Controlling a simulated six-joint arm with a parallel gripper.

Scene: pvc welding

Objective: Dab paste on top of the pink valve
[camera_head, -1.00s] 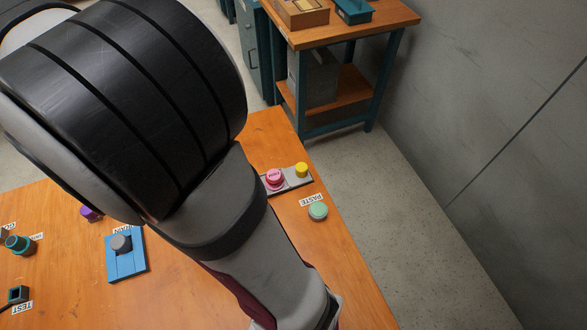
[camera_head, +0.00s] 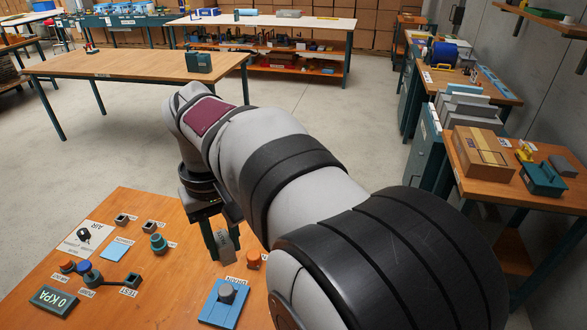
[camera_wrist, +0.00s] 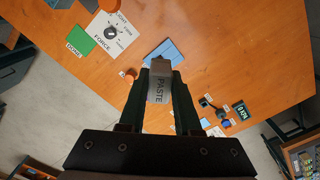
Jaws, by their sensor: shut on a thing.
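My gripper (camera_head: 217,243) is over the table's far part, pointing down. In the wrist view my gripper (camera_wrist: 159,76) has its two dark fingers shut on a grey paste tube (camera_wrist: 158,87) lettered PASTE. The tube also shows in the head view (camera_head: 226,249), held between the fingers beside an orange knob. I cannot tell how far its tip is from the tabletop. The pink valve shows in neither current view.
The orange tabletop (camera_head: 110,235) holds a blue block (camera_head: 212,311) with a grey cap (camera_head: 227,293), an orange knob (camera_head: 254,260), a teal knob (camera_head: 158,243) and a 0 KPA display (camera_head: 54,301). A green DONE pad (camera_wrist: 80,40) shows in the wrist view.

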